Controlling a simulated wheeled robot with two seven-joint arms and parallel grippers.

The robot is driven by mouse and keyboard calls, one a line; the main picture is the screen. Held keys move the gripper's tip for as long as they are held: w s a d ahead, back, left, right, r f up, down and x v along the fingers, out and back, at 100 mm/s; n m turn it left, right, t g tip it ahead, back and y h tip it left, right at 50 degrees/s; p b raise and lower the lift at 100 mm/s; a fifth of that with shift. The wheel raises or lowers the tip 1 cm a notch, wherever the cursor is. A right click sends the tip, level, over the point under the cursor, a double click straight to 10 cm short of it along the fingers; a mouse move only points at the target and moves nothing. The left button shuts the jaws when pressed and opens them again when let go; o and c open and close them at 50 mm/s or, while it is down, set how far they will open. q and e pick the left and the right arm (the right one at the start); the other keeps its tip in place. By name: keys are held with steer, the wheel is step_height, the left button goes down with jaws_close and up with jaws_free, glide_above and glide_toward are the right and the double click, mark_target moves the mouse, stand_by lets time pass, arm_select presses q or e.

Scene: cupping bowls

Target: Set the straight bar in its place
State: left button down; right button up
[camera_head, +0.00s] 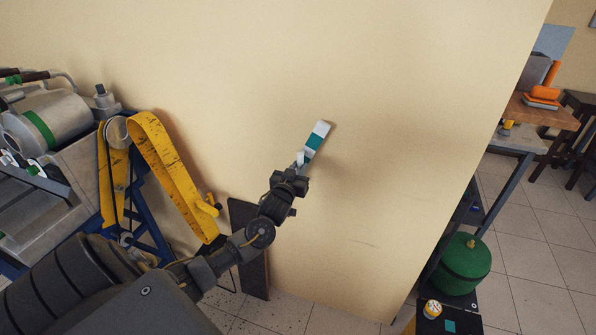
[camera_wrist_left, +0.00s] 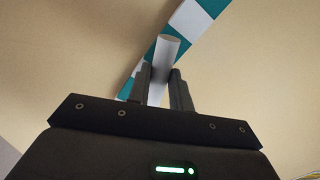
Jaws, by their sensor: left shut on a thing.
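A straight bar, flat and striped teal and white (camera_head: 315,140), stands out slanted in front of the cream wall in the head view. It also crosses the left wrist view diagonally (camera_wrist_left: 192,20). My left gripper (camera_head: 300,167) is at the bar's lower end. In the left wrist view its two fingers (camera_wrist_left: 167,78) are shut on a pale round grip (camera_wrist_left: 166,55) in front of the stripes. This grip looks like part of the bar, though the joint is hidden. Whether the bar touches the wall I cannot tell. My right gripper is not in view.
A dark panel (camera_head: 250,255) leans at the wall's foot. A green tank (camera_head: 464,262) and a workbench (camera_head: 540,112) are at the right. The wall around the bar is bare.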

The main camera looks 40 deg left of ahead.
arm_select(q)
steer(key=shift+f+b, duration=0.5)
steer(key=shift+f, duration=0.15)
steer(key=c, duration=1.2)
jaws_free()
steer(key=shift+s, duration=0.1)
steer(key=b+v, duration=0.3)
steer(key=v, duration=0.7)
steer(key=shift+s+d, duration=0.1)
steer(key=shift+s, duration=0.2)
